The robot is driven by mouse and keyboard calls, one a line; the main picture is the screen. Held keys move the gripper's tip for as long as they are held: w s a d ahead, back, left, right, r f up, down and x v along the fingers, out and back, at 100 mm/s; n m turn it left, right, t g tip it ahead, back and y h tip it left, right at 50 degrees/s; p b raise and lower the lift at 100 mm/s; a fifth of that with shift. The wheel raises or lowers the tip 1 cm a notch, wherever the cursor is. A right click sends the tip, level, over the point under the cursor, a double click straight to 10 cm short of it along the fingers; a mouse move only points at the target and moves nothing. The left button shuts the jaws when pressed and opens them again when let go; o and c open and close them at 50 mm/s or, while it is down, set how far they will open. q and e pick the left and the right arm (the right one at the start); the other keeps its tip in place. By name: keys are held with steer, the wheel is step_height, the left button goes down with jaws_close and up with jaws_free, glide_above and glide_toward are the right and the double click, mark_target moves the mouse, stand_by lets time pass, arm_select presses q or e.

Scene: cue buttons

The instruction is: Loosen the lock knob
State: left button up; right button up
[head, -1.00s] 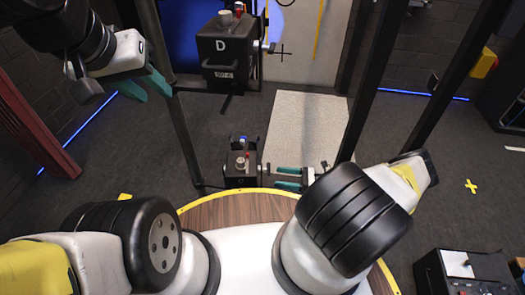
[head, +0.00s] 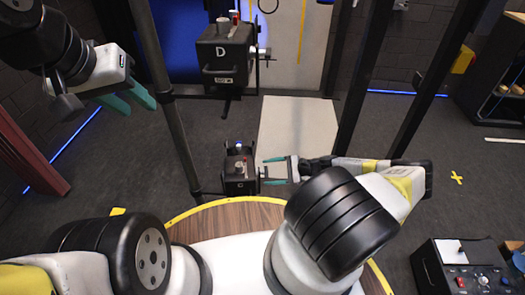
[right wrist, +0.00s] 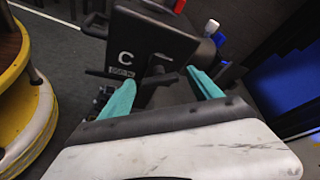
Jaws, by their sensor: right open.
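A dark box lettered C in the right wrist view (right wrist: 150,40) has a dark lever-like knob (right wrist: 160,76) on the side facing my gripper. It appears to be the lower small box in the head view (head: 240,162). My right gripper (head: 267,171) is open at that box's right side. Its teal fingertips (right wrist: 163,86) lie either side of the knob; contact cannot be told. A larger box lettered D (head: 222,55) stands further back, with a metal cross-shaped knob (head: 264,54) on its right side. My left gripper (head: 139,106) is open and empty at the upper left.
Dark upright posts (head: 165,100) stand left and right of the boxes. A pale mat (head: 298,130) lies on the floor behind. A round wooden platform with a yellow rim (head: 225,203) is in front. A control box (head: 462,268) sits at lower right.

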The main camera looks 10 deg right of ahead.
steer(key=shift+a, duration=0.1)
steer(key=c, duration=1.4)
steer(key=shift+f+n+t+y, duration=0.15)
steer(key=shift+n+t+y, duration=0.5)
steer(key=shift+n, duration=1.65)
steer(key=shift+f+n+t+y, duration=0.1)
steer(key=shift+n+t+y, duration=0.55)
steer(key=shift+n, duration=1.65)
steer(key=shift+f+n+t+y, duration=0.15)
steer(key=shift+n+t+y, duration=0.5)
steer(key=shift+n, duration=1.65)
steer(key=shift+s+y, duration=0.1)
steer(key=shift+y, duration=0.15)
